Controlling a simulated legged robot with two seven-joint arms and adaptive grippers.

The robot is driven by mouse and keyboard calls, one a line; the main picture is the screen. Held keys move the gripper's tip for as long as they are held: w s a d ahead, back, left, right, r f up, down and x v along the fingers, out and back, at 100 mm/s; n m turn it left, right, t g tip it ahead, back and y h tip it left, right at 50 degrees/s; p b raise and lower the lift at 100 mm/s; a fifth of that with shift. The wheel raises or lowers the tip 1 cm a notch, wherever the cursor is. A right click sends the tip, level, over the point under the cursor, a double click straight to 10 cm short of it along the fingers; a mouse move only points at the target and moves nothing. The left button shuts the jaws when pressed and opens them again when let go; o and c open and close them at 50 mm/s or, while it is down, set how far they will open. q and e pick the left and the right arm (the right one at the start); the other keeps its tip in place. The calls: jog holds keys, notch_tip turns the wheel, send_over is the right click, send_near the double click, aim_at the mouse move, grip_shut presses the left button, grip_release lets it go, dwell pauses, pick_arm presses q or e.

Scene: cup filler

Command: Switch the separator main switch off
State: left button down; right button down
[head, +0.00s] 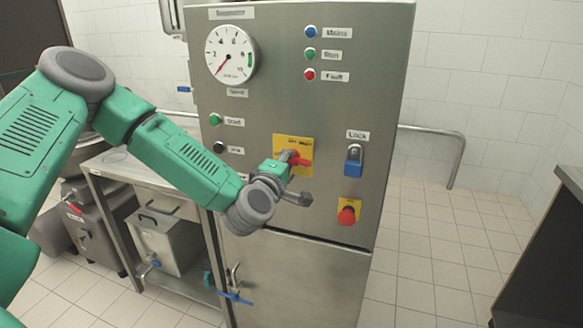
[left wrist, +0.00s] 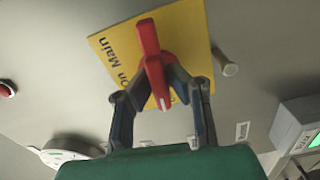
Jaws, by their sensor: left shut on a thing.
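The main switch is a red handle (head: 301,162) on a yellow plate (head: 304,142) in the middle of the grey cabinet front. In the left wrist view the red handle (left wrist: 148,40) stands out in front of the yellow plate (left wrist: 190,30), which reads "On" and "Main". My left gripper (head: 288,160) is at the switch, with its fingers shut on the handle from both sides; its fingertips (left wrist: 164,75) show there in the left wrist view. The gripper hides part of the handle and plate in the head view. My right gripper is not in view.
A blue padlock (head: 353,162) under a "Lock" label and a red emergency knob (head: 348,214) are right of the switch. Green (head: 214,119) and black (head: 219,147) buttons are left of it. A steel table (head: 125,172) stands left of the cabinet.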

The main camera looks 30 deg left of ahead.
pick_arm(q)
jog(key=shift+s+a+f+n+b, duration=0.15)
jog(key=shift+s+f+n+b, duration=0.15)
jog(key=shift+f+n, duration=0.25)
jog(key=c, duration=1.6)
grip_release()
jog(key=shift+r, duration=0.1)
jog(key=shift+a+r+n, duration=0.2)
jog(key=shift+n, duration=0.05)
jog(key=shift+s+d, duration=0.1)
jog(key=shift+s+d, duration=0.15)
jog(key=shift+s, duration=0.15)
jog(key=v, duration=1.1)
jog(key=shift+s, duration=0.15)
